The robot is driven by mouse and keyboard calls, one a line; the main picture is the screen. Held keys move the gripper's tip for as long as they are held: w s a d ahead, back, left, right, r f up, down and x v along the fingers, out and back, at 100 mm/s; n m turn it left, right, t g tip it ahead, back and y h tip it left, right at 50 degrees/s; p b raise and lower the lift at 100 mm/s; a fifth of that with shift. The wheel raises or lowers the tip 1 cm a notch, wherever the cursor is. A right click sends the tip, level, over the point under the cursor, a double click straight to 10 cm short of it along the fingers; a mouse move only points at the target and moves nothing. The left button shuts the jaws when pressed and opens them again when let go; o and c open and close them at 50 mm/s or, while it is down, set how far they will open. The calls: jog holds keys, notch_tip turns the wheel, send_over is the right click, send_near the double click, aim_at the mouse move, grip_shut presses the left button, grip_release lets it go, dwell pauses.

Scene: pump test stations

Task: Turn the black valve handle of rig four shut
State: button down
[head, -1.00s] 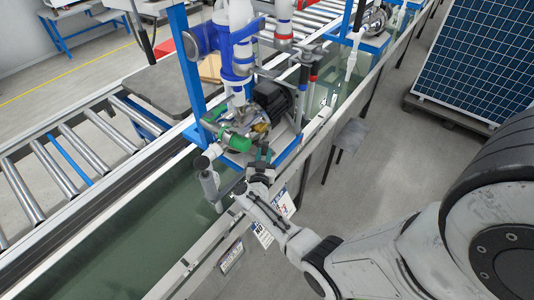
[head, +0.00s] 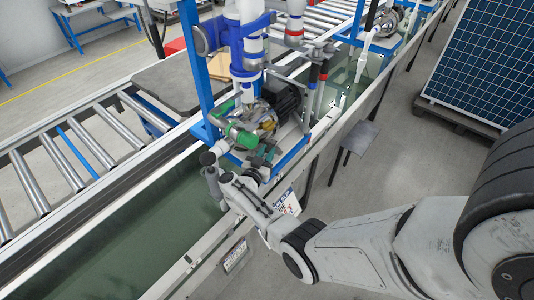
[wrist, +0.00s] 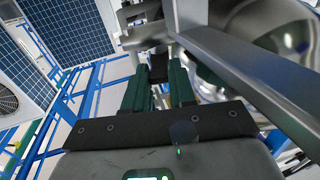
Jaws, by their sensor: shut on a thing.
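The rig (head: 283,97) stands in the middle of the head view, with a dark motor, a brass-coloured part and a green fitting (head: 240,135). My gripper (head: 263,156) is at its lower front, just right of the green fitting. In the wrist view, the two green fingers of my gripper (wrist: 158,88) are closed around a black piece, the valve handle (wrist: 158,68). In the head view the fingers and wrist largely hide the handle. I cannot read a rig number or tell how far the handle is turned.
Blue upright posts (head: 192,60) and blue and white pipes (head: 250,45) rise behind the gripper. A metal rail edge (head: 205,245) runs below it. A roller conveyor (head: 95,140) lies left. A small grey plate (head: 360,137) and a solar panel (head: 480,60) stand right, with open floor between.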

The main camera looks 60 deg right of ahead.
jog(key=c, duration=0.9)
grip_release()
jog(key=shift+w+r, duration=0.1)
jog(key=shift+w, duration=0.05)
jog(key=shift+t, duration=0.3)
